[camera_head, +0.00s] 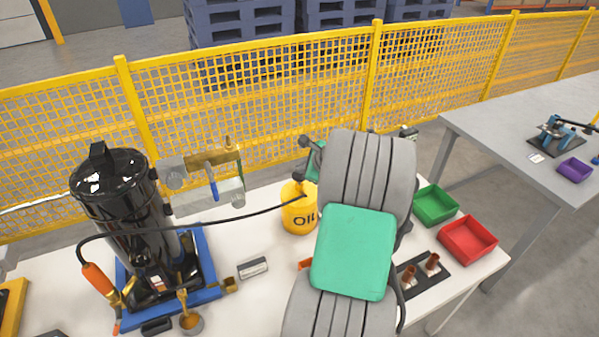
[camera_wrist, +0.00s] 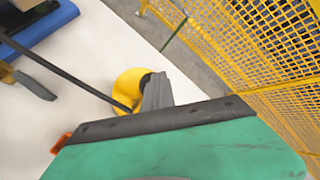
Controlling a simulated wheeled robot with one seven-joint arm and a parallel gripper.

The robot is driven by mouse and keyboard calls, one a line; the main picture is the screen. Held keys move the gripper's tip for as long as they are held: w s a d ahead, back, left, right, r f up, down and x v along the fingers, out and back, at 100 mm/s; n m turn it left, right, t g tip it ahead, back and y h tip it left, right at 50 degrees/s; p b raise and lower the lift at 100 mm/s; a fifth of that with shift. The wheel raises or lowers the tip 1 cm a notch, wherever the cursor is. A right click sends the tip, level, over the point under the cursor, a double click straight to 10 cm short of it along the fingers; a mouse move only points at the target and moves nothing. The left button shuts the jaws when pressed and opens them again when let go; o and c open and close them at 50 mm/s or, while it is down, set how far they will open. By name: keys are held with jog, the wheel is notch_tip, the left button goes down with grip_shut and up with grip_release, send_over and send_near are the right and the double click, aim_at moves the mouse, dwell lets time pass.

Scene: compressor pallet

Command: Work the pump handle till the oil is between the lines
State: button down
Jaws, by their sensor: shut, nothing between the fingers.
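A tall black compressor tank (camera_head: 115,205) stands on a blue base (camera_head: 208,262) at the left of the white table. An orange-handled lever (camera_head: 98,280) with brass fittings sits low at its left side; I cannot tell for sure that it is the pump handle. A black hose (camera_head: 235,217) runs from the tank's left side to a yellow oil can (camera_head: 298,214). The can also shows in the wrist view (camera_wrist: 130,84). My gripper (camera_wrist: 157,92) is shut and empty, and its fingers overlap the can there. My arm hides its tips in the head view. I cannot make out the oil level or its lines.
A green bin (camera_head: 435,204) and a red bin (camera_head: 468,240) are at the right. A yellow mesh fence (camera_head: 270,95) runs behind the table. A grey table (camera_head: 495,120) stands beyond at the right.

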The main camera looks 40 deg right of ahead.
jog(key=shift+s+f+b, duration=0.1)
jog(key=shift+f+b, duration=0.25)
jog(key=shift+f, duration=0.7)
dwell(0.6)
jog(key=shift+r+p, duration=1.85)
jog(key=shift+r, duration=0.35)
jog(key=shift+r, duration=0.1)
notch_tip(320, 180, up, 5)
jog(key=p, duration=0.4)
